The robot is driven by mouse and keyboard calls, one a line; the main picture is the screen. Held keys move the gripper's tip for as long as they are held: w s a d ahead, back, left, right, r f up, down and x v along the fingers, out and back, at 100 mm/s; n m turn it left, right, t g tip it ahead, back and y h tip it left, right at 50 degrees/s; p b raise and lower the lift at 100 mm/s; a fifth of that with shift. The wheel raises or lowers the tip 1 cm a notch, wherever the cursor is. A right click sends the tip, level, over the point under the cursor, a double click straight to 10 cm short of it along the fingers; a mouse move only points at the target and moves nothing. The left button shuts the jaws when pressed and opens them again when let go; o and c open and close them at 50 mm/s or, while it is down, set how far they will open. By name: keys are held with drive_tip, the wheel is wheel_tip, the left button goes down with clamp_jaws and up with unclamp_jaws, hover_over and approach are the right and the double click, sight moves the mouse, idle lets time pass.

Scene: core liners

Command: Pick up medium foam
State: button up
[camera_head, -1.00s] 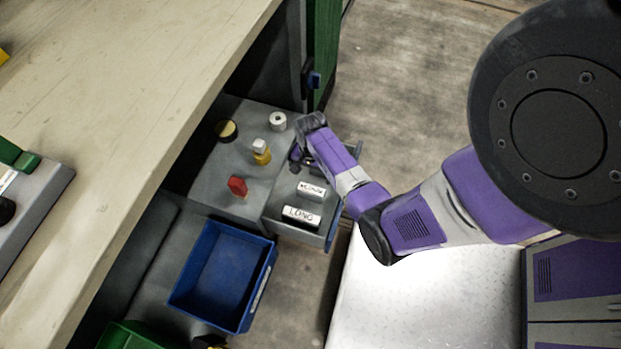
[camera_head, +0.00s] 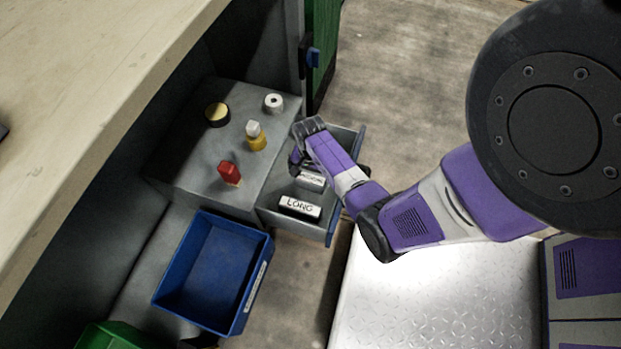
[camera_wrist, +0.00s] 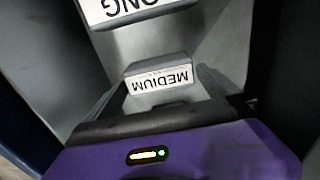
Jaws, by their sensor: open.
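The medium foam (camera_head: 311,180) is a small grey block with a white MEDIUM label, lying in the open grey drawer. In the wrist view the medium foam (camera_wrist: 158,78) is near the middle, its label upside down. My gripper (camera_head: 301,168) is low over the drawer, close behind the block and partly hiding it in the head view. In the wrist view my gripper (camera_wrist: 163,94) is open, with the block ahead of and between its fingers. I cannot tell whether they touch it.
A block labelled LONG (camera_head: 300,206) lies nearer in the same drawer (camera_head: 268,203). A blue bin (camera_head: 174,270) stands below left. On the cabinet top are a red piece (camera_head: 229,173), a yellow-and-white bottle (camera_head: 256,137), a white roll (camera_head: 273,103) and a black-and-yellow round item (camera_head: 217,115).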

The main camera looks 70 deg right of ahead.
sight(311, 178)
wheel_tip(311, 178, down, 4)
drive_tip(key=shift+f+b, duration=0.2)
drive_tip(key=shift+b, duration=1.05)
drive_tip(key=shift+r, duration=0.1)
drive_tip(key=c, duration=1)
drive_tip(key=shift+o, duration=0.2)
drive_tip(key=shift+r, duration=0.15)
